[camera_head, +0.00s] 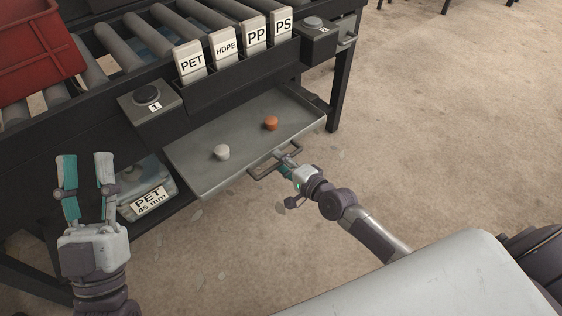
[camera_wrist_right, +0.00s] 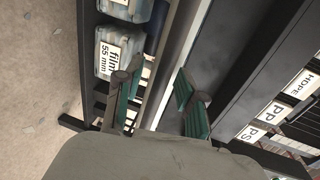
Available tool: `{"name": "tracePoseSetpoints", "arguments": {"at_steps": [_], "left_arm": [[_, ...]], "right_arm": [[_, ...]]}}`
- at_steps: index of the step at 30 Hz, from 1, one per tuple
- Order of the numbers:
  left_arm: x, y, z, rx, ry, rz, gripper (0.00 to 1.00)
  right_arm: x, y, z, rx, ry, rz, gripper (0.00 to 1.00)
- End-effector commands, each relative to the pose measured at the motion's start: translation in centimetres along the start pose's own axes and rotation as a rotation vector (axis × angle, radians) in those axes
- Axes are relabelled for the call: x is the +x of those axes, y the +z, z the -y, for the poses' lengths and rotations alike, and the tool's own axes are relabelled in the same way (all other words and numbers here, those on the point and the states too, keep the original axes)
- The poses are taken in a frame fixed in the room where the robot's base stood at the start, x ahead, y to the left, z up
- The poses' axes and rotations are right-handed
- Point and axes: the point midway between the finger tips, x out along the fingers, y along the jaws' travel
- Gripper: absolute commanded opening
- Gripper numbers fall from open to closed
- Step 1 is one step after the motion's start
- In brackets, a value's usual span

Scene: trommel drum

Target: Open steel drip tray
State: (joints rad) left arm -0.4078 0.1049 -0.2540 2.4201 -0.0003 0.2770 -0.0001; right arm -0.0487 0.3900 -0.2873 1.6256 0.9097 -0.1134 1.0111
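The steel drip tray (camera_head: 245,130) is a shallow grey tray pulled out from under the roller table. A light cap (camera_head: 221,152) and an orange cap (camera_head: 271,123) stand in it. Its handle (camera_head: 262,170) projects from the front edge. My right gripper (camera_head: 287,163) is at the handle's right part, its fingers close around the bar. In the right wrist view the right gripper (camera_wrist_right: 157,72) has its fingers apart, with a pale edge running between them; contact with the handle cannot be made out. My left gripper (camera_head: 84,160) is open and empty, left of the tray.
The roller table (camera_head: 150,45) carries a red crate (camera_head: 40,50) and label blocks, including PET (camera_head: 191,63). Button box 1 (camera_head: 150,102) and button box 2 (camera_head: 316,35) flank the tray. The floor right is clear.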

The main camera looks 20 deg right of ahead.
Motion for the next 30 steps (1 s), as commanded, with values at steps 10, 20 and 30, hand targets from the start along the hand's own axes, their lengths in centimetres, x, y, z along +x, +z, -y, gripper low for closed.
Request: {"name": "tracePoseSetpoints", "arguments": {"at_steps": [10,20,30], "left_arm": [[0.0,-0.1,-0.1,-0.002,0.001,-0.002,0.4],[0.0,0.0,0.0,-0.001,0.001,-0.002,0.4],[0.0,0.0,0.0,-0.001,0.0,-0.002,0.4]], "right_arm": [[-0.7,0.0,-0.1,0.0,0.001,0.0,0.39],[-7.2,0.0,-0.2,-0.001,0.005,0.001,0.39],[-11.7,0.0,0.0,0.0,0.001,0.0,0.39]]}}
